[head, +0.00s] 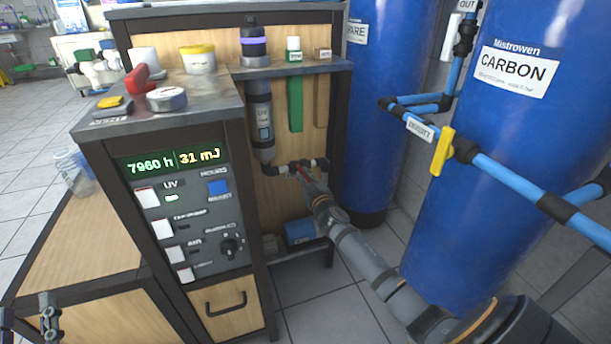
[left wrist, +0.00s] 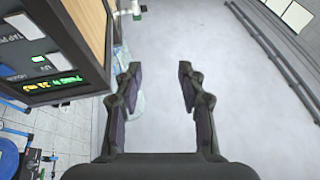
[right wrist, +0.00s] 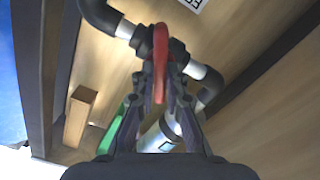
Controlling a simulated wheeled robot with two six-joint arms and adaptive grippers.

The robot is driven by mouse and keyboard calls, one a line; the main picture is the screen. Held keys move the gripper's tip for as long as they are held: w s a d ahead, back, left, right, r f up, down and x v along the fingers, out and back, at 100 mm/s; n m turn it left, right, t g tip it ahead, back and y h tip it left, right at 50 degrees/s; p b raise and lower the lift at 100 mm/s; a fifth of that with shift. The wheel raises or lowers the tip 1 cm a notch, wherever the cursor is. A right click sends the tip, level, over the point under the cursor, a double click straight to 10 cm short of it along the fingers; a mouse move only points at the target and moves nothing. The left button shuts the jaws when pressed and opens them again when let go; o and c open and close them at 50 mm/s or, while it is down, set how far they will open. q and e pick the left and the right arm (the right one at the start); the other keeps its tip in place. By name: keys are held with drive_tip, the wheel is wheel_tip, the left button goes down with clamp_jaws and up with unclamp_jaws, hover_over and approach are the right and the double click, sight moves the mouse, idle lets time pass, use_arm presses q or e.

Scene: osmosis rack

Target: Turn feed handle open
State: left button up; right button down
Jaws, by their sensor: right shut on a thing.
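A red valve handle (right wrist: 160,52) sits on a dark valve body in a grey pipe, in front of a wooden back panel. In the right wrist view my right gripper (right wrist: 160,92) has its fingers shut around the handle's lower part. In the head view my right gripper (head: 312,188) reaches into the rack at the pipe, and only a sliver of the red handle (head: 302,173) shows beside it. My left gripper (head: 48,312) is low at the left edge of the head view. In the left wrist view it (left wrist: 160,90) is open and empty, facing bare floor.
The UV control panel (head: 195,215) stands left of the right gripper, with a grey UV tube (head: 261,120) behind. Blue tanks, including the carbon tank (head: 490,150), stand right. A yellow handle (head: 441,152) is on the blue pipe. Jars and tools cover the cabinet top (head: 215,90).

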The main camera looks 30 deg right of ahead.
drive_tip(key=n, duration=0.4)
drive_tip(key=shift+a+f+n+p, duration=0.1)
drive_tip(key=shift+a+n+p, duration=0.05)
drive_tip(key=shift+n+p, duration=0.2)
use_arm(q)
wheel_tip(320, 180, down, 17)
drive_tip(key=s+g+p, duration=0.1)
drive_tip(key=g, duration=0.7)
drive_tip(key=shift+s+d+f+n, duration=0.15)
drive_tip(key=shift+s+n, duration=0.15)
drive_tip(key=shift+s, duration=0.1)
use_arm(e)
drive_tip(key=shift+a+f+n, duration=0.1)
drive_tip(key=shift+f+n, duration=0.1)
drive_tip(key=shift+n, duration=1.7)
drive_tip(key=shift+f+n, duration=0.15)
drive_tip(key=shift+n, duration=1.7)
drive_tip(key=c, duration=1.4)
unclamp_jaws()
drive_tip(key=v, duration=1.2)
